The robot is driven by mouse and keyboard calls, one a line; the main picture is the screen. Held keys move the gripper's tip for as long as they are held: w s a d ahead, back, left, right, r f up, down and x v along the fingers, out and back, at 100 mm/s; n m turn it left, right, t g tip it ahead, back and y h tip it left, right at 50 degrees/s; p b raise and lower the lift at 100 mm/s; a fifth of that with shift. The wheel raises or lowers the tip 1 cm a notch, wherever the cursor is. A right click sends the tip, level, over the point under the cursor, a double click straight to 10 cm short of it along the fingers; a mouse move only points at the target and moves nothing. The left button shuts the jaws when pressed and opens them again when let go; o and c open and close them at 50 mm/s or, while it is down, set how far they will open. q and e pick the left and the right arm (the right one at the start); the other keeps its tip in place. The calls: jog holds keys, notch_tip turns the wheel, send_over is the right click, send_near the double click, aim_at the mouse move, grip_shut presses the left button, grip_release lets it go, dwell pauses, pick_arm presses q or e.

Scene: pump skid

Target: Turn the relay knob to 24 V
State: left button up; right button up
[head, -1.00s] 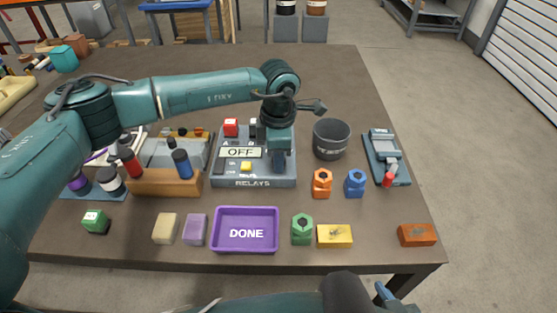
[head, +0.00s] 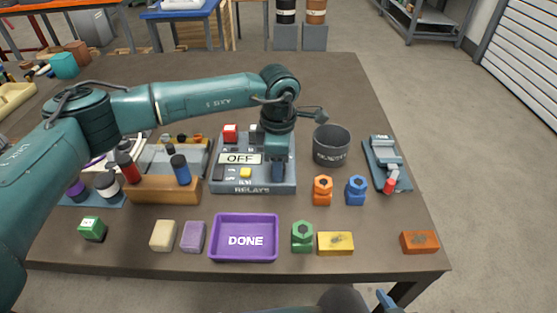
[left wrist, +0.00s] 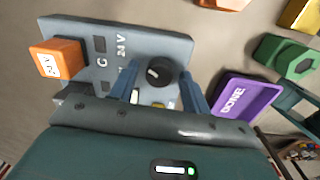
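The grey relay panel (head: 222,187), lettered RELAYS, stands mid-table with an OFF sign (head: 240,159). In the left wrist view a round black knob (left wrist: 159,71) is on the panel face, with "24 V" lettering (left wrist: 122,46) to its left. My left gripper (head: 278,174) points down over the panel's right part and hides the knob in the head view. Its two blue fingers (left wrist: 160,84) are apart, one on each side of the knob; contact cannot be told. Only a blue tip of what seems my right gripper (head: 386,300) shows at the bottom edge.
A purple DONE tray (head: 213,240) lies in front of the panel. A dark cup (head: 331,146) stands just right of my left gripper. Orange (head: 322,190), blue (head: 356,190) and green (head: 302,237) nut-like pieces stand nearby. The table behind the panel is clear.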

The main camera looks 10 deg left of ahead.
pick_arm(q)
jog(key=shift+o, duration=0.3)
notch_tip(320, 180, up, 13)
jog(key=shift+s+b, duration=0.2)
jog(key=shift+b, duration=0.2)
jog(key=shift+s, duration=0.1)
